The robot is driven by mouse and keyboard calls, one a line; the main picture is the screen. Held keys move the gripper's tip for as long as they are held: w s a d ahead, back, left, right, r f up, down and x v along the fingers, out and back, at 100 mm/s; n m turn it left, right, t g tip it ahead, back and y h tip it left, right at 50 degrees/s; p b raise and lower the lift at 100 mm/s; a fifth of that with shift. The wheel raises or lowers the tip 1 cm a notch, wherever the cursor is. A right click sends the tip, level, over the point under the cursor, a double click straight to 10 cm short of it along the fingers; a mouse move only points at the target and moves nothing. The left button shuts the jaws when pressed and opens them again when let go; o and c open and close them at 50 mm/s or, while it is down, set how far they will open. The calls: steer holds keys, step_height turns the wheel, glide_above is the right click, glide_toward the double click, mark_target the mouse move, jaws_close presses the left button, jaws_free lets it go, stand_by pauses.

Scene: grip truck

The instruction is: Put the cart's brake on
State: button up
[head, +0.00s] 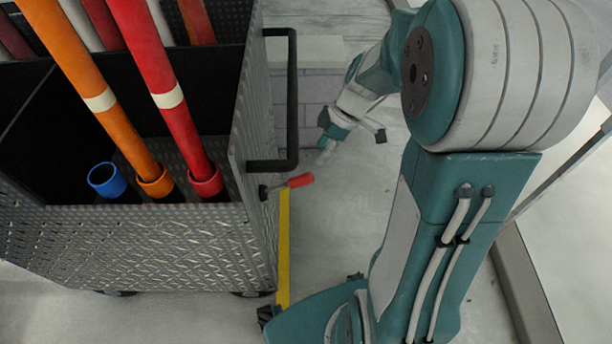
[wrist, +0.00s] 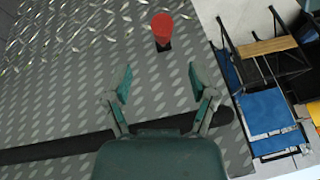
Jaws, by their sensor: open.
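The cart (head: 140,240) is a grey diamond-plate box on the left of the head view. A short lever with a red handle (head: 300,181) sticks out from its right side, below a black push handle (head: 291,100). My gripper (head: 328,148) is beyond the lever, to the right of the cart, and apart from both. In the wrist view my gripper (wrist: 160,82) is open and empty, with its two fingers spread. The red handle (wrist: 162,28) shows end-on ahead of the fingers, against the cart's plate wall (wrist: 75,85). The lever's shaft is mostly hidden there.
Orange and red poles (head: 165,85) and a blue tube (head: 106,180) stand in the cart. A yellow strip (head: 284,250) runs below the lever. A black bar (wrist: 55,149) crosses the wrist view. Blue chairs (wrist: 265,110) are at its right. Floor is clear between cart and arm.

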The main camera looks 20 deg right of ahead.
mark_target(306, 175)
steer(key=x, duration=0.9)
steer(key=shift+a+r, duration=0.15)
steer(key=shift+a, duration=0.1)
steer(key=shift+a+f, duration=0.15)
steer(key=shift+f, duration=0.5)
jaws_close()
